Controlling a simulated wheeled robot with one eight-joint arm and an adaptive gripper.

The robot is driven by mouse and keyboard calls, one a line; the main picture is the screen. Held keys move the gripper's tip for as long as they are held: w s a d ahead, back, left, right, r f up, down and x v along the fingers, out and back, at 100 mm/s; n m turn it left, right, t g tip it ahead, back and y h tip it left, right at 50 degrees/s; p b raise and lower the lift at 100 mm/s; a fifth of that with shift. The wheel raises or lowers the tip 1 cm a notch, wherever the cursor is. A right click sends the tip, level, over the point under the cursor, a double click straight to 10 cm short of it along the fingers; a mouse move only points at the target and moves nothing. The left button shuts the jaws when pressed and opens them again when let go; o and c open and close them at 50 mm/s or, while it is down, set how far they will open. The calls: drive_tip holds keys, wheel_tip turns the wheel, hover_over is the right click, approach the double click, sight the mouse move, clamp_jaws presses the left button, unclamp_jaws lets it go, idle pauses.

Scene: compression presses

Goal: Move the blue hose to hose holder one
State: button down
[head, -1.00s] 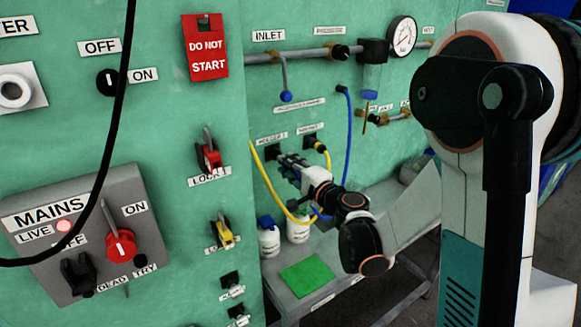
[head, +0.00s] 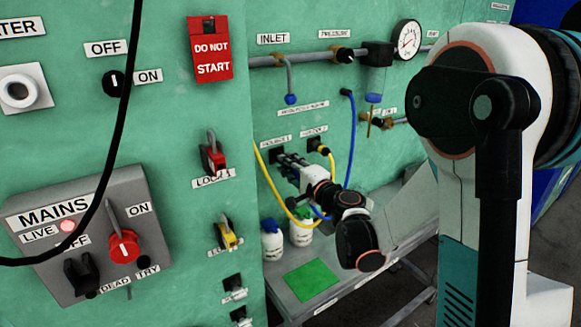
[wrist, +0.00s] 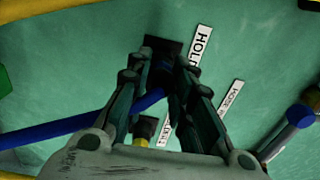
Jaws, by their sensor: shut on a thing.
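The blue hose (head: 351,145) hangs from the pipework on the green panel and loops down behind my arm. In the wrist view the blue hose (wrist: 52,130) runs in from the left to my gripper. My gripper (head: 282,158) is shut on the hose's end, in front of the left black holder on the panel. In the wrist view my gripper (wrist: 160,72) has its fingertips at a black square holder (wrist: 163,48), beside a label starting "HOL". The fingers hide the hose tip, so I cannot tell whether it is seated in the holder.
A yellow hose (head: 268,186) loops around my wrist, one end at the right holder (head: 314,144). Two white bottles (head: 272,243) stand below on a grey shelf with a green mat (head: 311,281). A blue-ended lever (head: 290,98) hangs above. A black cable crosses the left.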

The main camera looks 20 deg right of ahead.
drive_tip(key=shift+w+a, duration=0.1)
drive_tip(key=shift+w, duration=0.2)
drive_tip(key=c, duration=1.3)
unclamp_jaws()
drive_tip(key=v, duration=1.2)
